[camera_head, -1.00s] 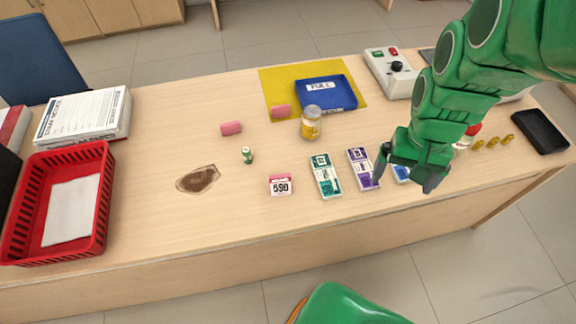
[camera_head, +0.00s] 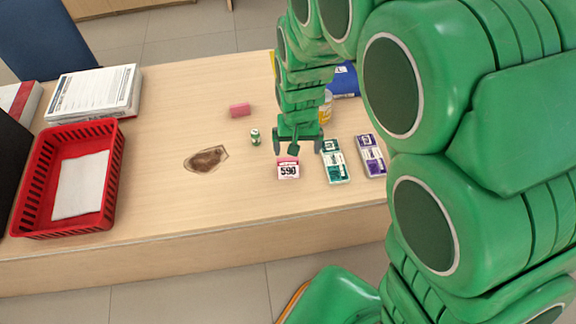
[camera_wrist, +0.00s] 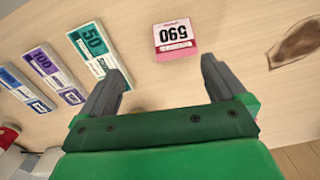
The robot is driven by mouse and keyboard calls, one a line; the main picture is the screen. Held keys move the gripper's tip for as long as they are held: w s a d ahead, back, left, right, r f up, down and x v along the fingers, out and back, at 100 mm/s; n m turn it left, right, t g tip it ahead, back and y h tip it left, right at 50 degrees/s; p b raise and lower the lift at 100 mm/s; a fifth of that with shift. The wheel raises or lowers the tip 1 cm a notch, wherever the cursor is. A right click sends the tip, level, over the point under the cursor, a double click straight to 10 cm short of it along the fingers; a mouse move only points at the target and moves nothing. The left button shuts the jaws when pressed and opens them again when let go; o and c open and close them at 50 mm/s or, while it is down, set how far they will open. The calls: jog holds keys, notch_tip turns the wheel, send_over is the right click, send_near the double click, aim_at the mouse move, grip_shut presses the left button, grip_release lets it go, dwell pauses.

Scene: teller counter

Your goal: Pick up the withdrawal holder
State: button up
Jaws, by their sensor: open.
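No label reading "withdrawal" is legible. The small pink-and-white block marked 590 (camera_head: 288,169) lies on the counter near its front edge. It also shows in the wrist view (camera_wrist: 175,41), beyond and between my fingertips. My gripper (camera_head: 298,147) is open and empty, pointing down just behind the block in the head view. Its two dark fingers show apart in the wrist view (camera_wrist: 164,72), with nothing between them. The green bundle marked 50 (camera_wrist: 98,50) lies beside the left finger there, and right of the block in the head view (camera_head: 335,162).
A purple bundle (camera_head: 372,156) lies right of the green one. A small green-and-white cylinder (camera_head: 255,137), a brown stain (camera_head: 207,158) and a pink eraser-like block (camera_head: 240,110) are left of my gripper. A red basket (camera_head: 108,200) stands far left. My arm hides the counter's right side.

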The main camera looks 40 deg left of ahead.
aim_at(288, 163)
jog(key=shift+s+a+f, duration=0.3)
jog(key=shift+a+f, duration=0.15)
jog(key=shift+a, duration=0.1)
jog(key=shift+s+a+f, duration=0.25)
jog(key=shift+a+f, duration=0.15)
jog(key=shift+a, duration=0.15)
jog(key=shift+s+d+f, duration=0.1)
jog(key=shift+f, duration=1.85)
jog(key=shift+d+f, duration=0.1)
jog(key=shift+f, duration=1.85)
jog(key=shift+c, duration=0.5)
jog(key=c, duration=1)
